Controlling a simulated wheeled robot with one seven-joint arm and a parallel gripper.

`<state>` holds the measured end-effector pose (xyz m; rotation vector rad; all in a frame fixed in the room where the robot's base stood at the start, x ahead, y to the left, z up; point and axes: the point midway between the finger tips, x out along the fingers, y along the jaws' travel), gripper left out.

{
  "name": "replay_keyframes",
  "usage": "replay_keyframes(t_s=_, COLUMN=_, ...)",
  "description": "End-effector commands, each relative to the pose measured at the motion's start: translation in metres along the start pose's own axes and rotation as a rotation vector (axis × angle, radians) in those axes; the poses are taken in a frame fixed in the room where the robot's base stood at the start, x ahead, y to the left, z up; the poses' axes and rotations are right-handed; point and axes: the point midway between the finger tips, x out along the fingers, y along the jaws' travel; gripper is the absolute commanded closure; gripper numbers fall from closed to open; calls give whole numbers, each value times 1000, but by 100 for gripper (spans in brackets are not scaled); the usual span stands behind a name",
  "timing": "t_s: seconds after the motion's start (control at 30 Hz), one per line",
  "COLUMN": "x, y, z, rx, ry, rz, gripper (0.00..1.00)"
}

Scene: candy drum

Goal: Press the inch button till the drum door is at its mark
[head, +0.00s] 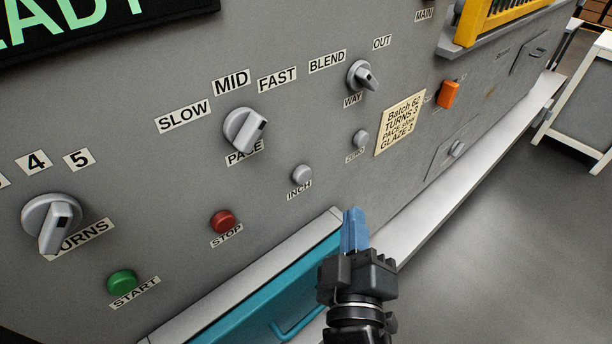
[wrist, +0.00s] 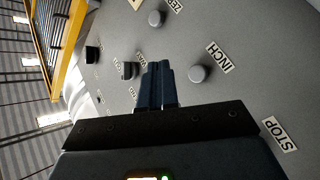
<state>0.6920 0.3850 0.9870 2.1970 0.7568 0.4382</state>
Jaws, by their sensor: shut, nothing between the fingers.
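The inch button (head: 302,174) is a small round grey-white button above its INCH label on the grey panel. It also shows in the wrist view (wrist: 198,74), just right of my fingertips. My gripper (head: 354,230) is shut and empty, with blue fingers, below and to the right of the button in the head view. The fingers also show in the wrist view (wrist: 157,85). They look apart from the button; the exact gap to the panel I cannot tell. The drum door and its mark are not visible in either view.
A red STOP button (head: 223,221), a green START button (head: 122,281) and a grey ZERO button (head: 361,139) sit around it. The PACE knob (head: 245,131) and WAY knob (head: 362,77) stick out above. A teal drawer (head: 265,295) with a handle lies below.

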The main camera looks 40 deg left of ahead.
Motion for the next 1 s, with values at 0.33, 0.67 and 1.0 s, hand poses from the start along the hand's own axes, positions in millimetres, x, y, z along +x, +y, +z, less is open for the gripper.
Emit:
replay_keyframes(t_s=0.33, x=32, y=-25, z=-23, rx=2, ry=2, rz=1, gripper=100)
replay_keyframes(t_s=0.67, x=52, y=-38, z=-36, rx=1, ry=0, rz=2, gripper=100)
replay_keyframes(t_s=1.0, x=54, y=-39, z=-39, rx=0, ry=-1, rz=1, gripper=100)
